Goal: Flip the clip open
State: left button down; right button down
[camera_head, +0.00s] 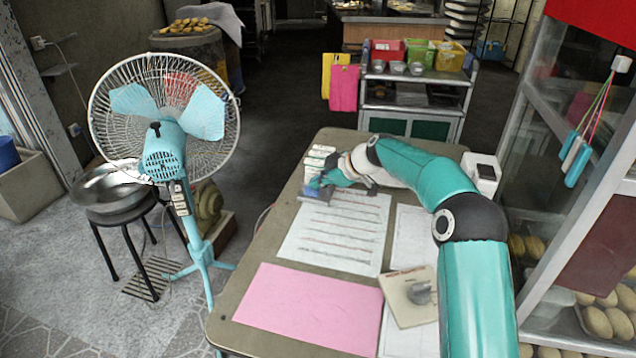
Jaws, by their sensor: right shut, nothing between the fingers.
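My right gripper (322,182) is at the far left end of the table, at the top edge of a lined white sheet (335,236). It is shut, with nothing visible held. A small grey clip-like part (311,197) lies at the sheet's top edge, just below the gripper tips. The gripper partly covers this area, so I cannot tell whether the clip is open or shut, or whether the fingers touch it. My left gripper is not in view.
The table (250,258) also holds a pink sheet (310,306), a beige box-like item (408,297), small white boxes (318,158) and a white device (482,172). A fan (165,150) stands left; a glass cabinet (560,130) stands right.

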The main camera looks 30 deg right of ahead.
jog(key=shift+r, duration=0.1)
jog(key=shift+s+a+r, duration=0.1)
jog(key=shift+a+r, duration=0.1)
jog(key=shift+r, duration=0.15)
jog(key=a+v, duration=0.2)
jog(key=v, duration=1)
jog(key=shift+s+a+r+b, duration=0.2)
jog(key=shift+s+r+b, duration=0.05)
jog(key=shift+s+b, duration=0.1)
